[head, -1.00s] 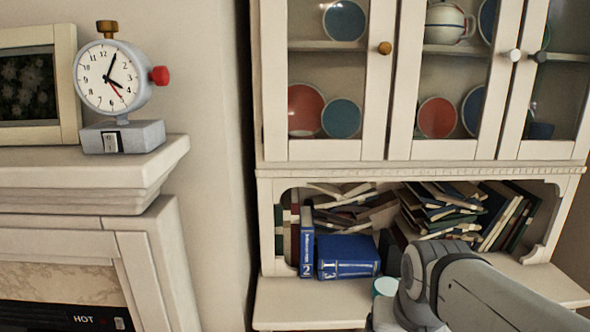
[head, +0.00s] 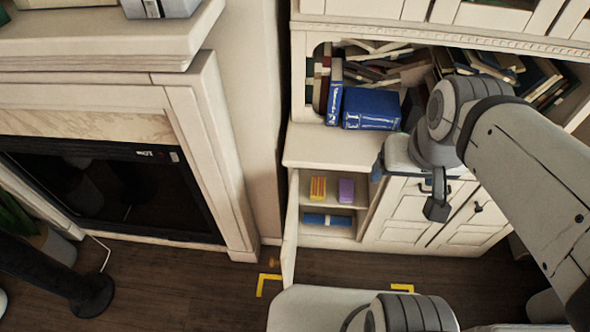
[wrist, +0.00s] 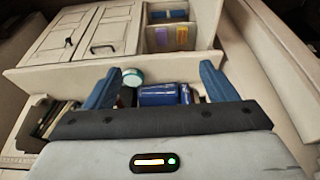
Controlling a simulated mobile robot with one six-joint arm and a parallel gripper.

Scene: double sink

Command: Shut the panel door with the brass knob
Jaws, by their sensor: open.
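In the head view the open panel door (head: 290,232) stands out from the lower left of the white cabinet, seen nearly edge-on. A small brass knob (head: 273,262) shows on its left side, low down. The open compartment behind it holds a yellow-red box (head: 318,188), a purple box (head: 346,190) and a blue item (head: 328,220). My gripper (wrist: 155,84) is open and empty, with its two blue fingers apart in the wrist view. In the head view it is right of the door, by the counter edge, its fingers mostly hidden by my arm.
Two shut doors with dark handles (head: 478,207) are right of the compartment. Blue books (head: 371,109) stand on the counter (head: 325,148); a teal-topped jar (wrist: 133,77) shows near my fingers. A fireplace (head: 110,195) is at left. Yellow floor marks (head: 268,278) lie near the door.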

